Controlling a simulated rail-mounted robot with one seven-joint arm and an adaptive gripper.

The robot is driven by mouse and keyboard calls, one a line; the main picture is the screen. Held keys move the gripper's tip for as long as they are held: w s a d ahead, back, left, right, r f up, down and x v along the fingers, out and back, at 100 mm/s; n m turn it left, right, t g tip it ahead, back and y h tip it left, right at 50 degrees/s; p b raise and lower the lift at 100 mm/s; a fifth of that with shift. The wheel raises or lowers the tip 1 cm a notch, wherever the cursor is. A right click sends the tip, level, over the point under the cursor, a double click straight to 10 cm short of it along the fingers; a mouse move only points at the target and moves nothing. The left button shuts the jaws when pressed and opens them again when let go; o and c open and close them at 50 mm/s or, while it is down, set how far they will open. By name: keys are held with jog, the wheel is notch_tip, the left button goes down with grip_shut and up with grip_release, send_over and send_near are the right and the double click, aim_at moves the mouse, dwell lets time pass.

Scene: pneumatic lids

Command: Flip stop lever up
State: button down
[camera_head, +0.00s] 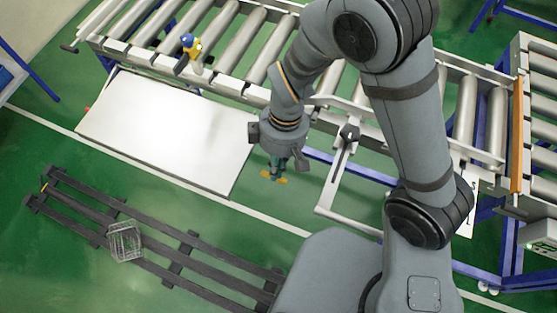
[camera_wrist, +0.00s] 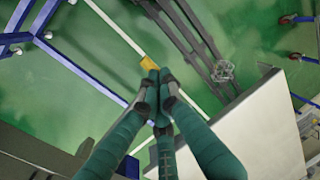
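My gripper (camera_head: 273,172) points down over the green floor, in front of the conveyor. In the wrist view, its teal fingers with dark tips (camera_wrist: 155,90) converge close together. A small yellow piece (camera_wrist: 149,62) shows just past the tips, and it also shows beside them in the head view (camera_head: 283,181). I cannot tell whether it is gripped. I cannot clearly identify the stop lever. A grey bracket with a dark block (camera_head: 349,132) is on the conveyor's front side, right of my gripper and apart from it.
The roller conveyor (camera_head: 240,45) runs across the back, with a yellow and blue object (camera_head: 190,46) on it. A white panel (camera_head: 165,130) is left of my gripper. A dark slatted rack (camera_head: 175,255) and a wire basket (camera_head: 125,241) lie front left. Another roller section (camera_head: 540,100) stands right.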

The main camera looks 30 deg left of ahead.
jog(key=shift+d+f, duration=0.2)
jog(key=shift+f, duration=0.1)
jog(key=shift+r+p, duration=0.35)
jog(key=shift+r, duration=0.05)
notch_tip(320, 180, up, 14)
jog(key=s+p, duration=0.2)
jog(key=p, duration=0.1)
jog(key=shift+f, duration=0.15)
jog(key=shift+f, duration=0.15)
jog(key=f+b, duration=0.1)
jog(key=f, duration=0.3)
jog(key=w+f+b, duration=0.1)
jog(key=f, duration=0.3)
jog(key=w+f, duration=0.1)
jog(key=f, duration=0.4)
jog(key=shift+a+b, duration=0.25)
jog(key=shift+b, duration=0.15)
jog(key=shift+r, duration=0.1)
